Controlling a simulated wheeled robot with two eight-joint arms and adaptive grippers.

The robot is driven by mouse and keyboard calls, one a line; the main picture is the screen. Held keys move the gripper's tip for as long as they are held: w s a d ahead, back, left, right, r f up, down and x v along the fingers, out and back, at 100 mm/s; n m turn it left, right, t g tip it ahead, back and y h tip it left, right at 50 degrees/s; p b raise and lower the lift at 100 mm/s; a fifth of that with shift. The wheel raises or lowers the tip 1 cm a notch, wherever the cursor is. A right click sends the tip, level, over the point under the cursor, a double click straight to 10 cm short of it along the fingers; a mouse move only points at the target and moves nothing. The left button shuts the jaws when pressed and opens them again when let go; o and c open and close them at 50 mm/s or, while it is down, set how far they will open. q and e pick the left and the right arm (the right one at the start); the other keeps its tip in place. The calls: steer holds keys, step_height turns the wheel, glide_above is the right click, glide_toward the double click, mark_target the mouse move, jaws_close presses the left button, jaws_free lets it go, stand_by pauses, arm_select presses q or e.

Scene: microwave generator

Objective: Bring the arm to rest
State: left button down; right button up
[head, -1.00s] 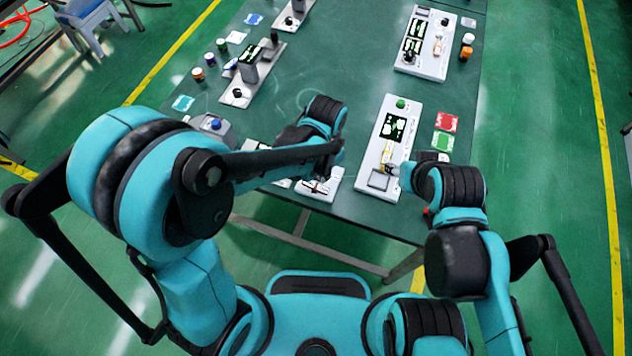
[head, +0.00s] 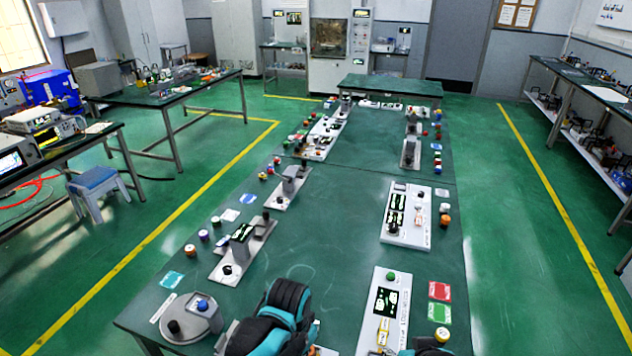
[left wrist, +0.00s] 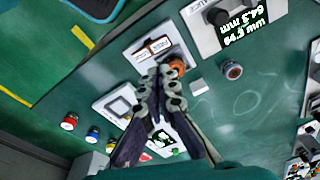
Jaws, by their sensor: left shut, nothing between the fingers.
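My left arm's dark and teal wrist (head: 280,312) is at the bottom centre of the head view, over the near part of the table. In the left wrist view my left gripper (left wrist: 160,78) has its fingers together and empty. Its tips are close to an orange-topped round piece (left wrist: 176,62) and a white panel with small cards (left wrist: 153,48); I cannot tell whether they touch. Only a dark bit of my right arm (head: 432,347) shows at the bottom edge, and its gripper is out of view.
The long green table (head: 320,270) carries a white panel with a green button (head: 384,310) on the right and a grey unit with a blue button (head: 195,312) on the left. A red card (head: 439,291) lies on the right. The middle strip beyond my left wrist is clear.

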arm_select(q)
steer(key=s+a+r+n+t+b, duration=0.1)
steer(key=s+a+r+n+t, duration=0.1)
steer(key=a, duration=0.5)
steer(key=s+a+r+n+t+b, duration=0.1)
steer(key=s+a+r+n+t, duration=0.2)
steer(key=a, duration=0.4)
steer(key=shift+s+r+n+t+y, duration=0.3)
steer(key=shift+r+n, duration=0.45)
steer(key=shift+n, duration=0.55)
